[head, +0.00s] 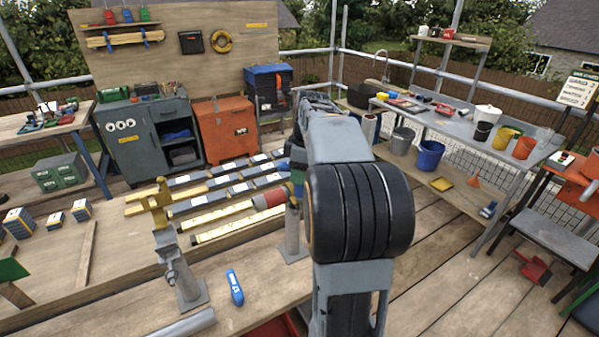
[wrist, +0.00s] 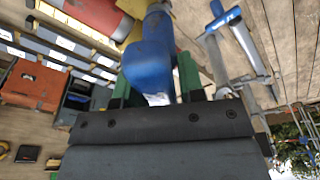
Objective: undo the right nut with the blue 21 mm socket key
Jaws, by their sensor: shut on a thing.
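My gripper (wrist: 155,82) has green fingers, one on each side of a thick blue tool (wrist: 148,62), which looks like the blue socket key. The fingers are shut on it. Its far end reaches toward a yellow part by a red sleeve (wrist: 98,14); I cannot tell whether they touch. In the head view my arm hides most of the gripper and key. The right stand (head: 292,235) is just left of my arm, under a tube with a red sleeve (head: 270,199). The left stand (head: 182,275) has a yellow clamp (head: 153,203) on top. The right nut is not clearly visible.
A small blue item with white marks (head: 235,288) lies on the bench between the stands. Grey and yellow bars (head: 215,187) lie behind. A red cabinet (head: 226,132) stands at the back. A grey table (head: 480,125) with buckets is at the right.

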